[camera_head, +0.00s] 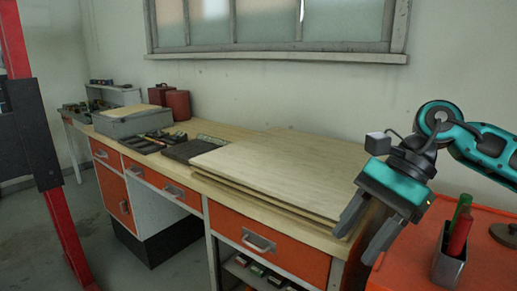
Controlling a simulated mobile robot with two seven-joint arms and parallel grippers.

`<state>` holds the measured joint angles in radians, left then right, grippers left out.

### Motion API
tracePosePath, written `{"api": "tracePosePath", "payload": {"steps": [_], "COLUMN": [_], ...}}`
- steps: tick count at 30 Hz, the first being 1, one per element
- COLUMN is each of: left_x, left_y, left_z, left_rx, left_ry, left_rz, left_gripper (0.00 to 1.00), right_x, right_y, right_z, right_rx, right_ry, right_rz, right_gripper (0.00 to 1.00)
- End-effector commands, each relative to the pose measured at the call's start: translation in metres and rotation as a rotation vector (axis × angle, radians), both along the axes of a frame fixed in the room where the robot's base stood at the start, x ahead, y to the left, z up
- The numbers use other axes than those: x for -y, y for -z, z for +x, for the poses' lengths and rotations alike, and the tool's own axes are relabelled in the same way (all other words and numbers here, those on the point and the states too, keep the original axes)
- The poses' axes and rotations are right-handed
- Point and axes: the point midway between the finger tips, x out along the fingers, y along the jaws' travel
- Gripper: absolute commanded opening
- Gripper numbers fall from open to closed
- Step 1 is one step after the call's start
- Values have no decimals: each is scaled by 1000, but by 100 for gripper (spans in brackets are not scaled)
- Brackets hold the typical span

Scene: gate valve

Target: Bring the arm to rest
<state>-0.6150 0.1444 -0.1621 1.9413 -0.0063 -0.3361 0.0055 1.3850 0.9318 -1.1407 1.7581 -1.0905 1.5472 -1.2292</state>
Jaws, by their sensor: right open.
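My right gripper (366,236) hangs from the teal and black arm at the right of the head view. Its two grey fingers point down and to the left and stand apart, with nothing between them. It appears in front of the right end of the workbench (281,222), close to the orange surface (490,275) at the lower right. I cannot tell its exact height above them. My left gripper is not in view. No valve shows in this view.
Wooden boards (262,178) lie stacked on the bench. A metal holder (449,262) with a red and a green item stands on the orange surface, right of the gripper. A dark round part (505,235) lies behind it. A red post (42,150) stands at the left.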

Motion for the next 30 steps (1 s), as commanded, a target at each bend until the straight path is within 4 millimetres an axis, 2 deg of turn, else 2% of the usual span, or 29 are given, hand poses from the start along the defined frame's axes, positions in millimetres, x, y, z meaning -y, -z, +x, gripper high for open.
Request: {"api": "tracePosePath", "payload": {"steps": [1,6,9,14,19,23,26,29,30], "left_x": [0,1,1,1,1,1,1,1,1], "left_y": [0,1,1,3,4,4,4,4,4], "left_z": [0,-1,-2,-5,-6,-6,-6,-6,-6], "left_rx": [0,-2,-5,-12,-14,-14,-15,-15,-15], "left_ry": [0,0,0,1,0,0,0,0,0], "left_rz": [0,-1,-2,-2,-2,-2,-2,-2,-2], "left_gripper": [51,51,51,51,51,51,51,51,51], "right_x": [-26,-95,-125,-152,-154,-138,-118,-95,-84], "right_y": [11,18,15,8,16,42,75,121,142], "right_z": [-6,-22,-27,-22,-1,20,32,36,34], "right_rx": [-75,-348,-545,-904,-1333,-1685,-1965,-2245,-2359], "right_ry": [22,160,264,460,705,915,1086,1267,1343], "right_rz": [92,396,564,814,1043,1197,1306,1406,1445], "right_gripper": [50,50,50,50,50,50,50,50,50]}}
